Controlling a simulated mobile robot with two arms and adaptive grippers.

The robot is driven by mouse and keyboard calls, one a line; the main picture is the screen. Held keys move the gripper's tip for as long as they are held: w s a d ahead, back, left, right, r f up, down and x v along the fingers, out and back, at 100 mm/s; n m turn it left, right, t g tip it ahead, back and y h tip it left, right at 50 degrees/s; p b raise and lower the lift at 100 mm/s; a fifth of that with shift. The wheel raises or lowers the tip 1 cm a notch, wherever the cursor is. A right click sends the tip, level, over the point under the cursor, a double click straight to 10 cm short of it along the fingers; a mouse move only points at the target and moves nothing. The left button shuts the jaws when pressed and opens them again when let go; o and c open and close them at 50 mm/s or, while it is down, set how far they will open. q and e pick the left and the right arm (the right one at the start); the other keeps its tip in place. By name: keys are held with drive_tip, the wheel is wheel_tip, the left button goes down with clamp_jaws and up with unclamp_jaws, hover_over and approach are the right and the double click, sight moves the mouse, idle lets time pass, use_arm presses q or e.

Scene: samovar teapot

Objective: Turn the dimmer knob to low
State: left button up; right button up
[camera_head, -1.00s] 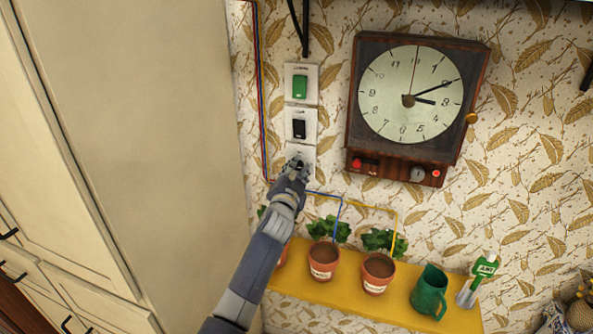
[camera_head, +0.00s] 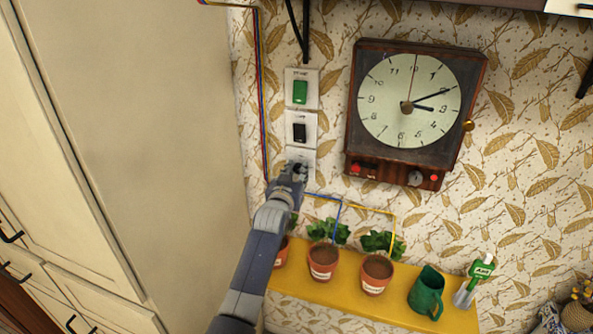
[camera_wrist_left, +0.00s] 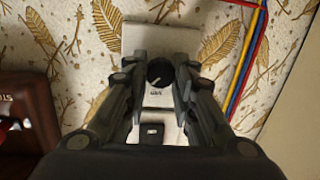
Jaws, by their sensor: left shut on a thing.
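The dimmer knob (camera_wrist_left: 159,71) is round and black with a white pointer mark, on a white wall plate (camera_wrist_left: 160,38) in the left wrist view. Its mark points to the lower left in that view. My left gripper (camera_wrist_left: 158,68) is shut on the knob, with one finger on each side. In the head view the plate (camera_head: 308,156) is the lowest of three in a column, and my left gripper (camera_head: 299,170) hides much of it and the knob. My right gripper is not in view.
Above are a plate with a black switch (camera_head: 299,131) and one with a green switch (camera_head: 300,92). A clock (camera_head: 410,100) hangs to the right. A yellow shelf (camera_head: 335,287) below carries plant pots and a green jug (camera_head: 427,293). A tall cabinet (camera_head: 130,130) stands left.

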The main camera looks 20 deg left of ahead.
use_arm(q)
drive_tip(key=n+p, duration=0.1)
drive_tip(key=n, duration=0.2)
drive_tip(key=shift+h, duration=0.3)
drive_tip(key=n, duration=0.2)
drive_tip(key=shift+a+n, duration=0.1)
drive_tip(key=shift+n, duration=0.3)
drive_tip(key=n+h, duration=0.1)
drive_tip(key=n, duration=0.5)
drive_tip(key=shift+a+h, duration=0.1)
drive_tip(key=shift+h, duration=0.2)
drive_tip(key=n+h, duration=0.1)
drive_tip(key=n, duration=0.5)
drive_tip(key=shift+a+f+b, duration=0.1)
drive_tip(key=shift+b, duration=0.2)
drive_tip(key=n, duration=0.6)
drive_tip(key=shift+t, duration=0.4)
drive_tip(key=o, duration=1.1)
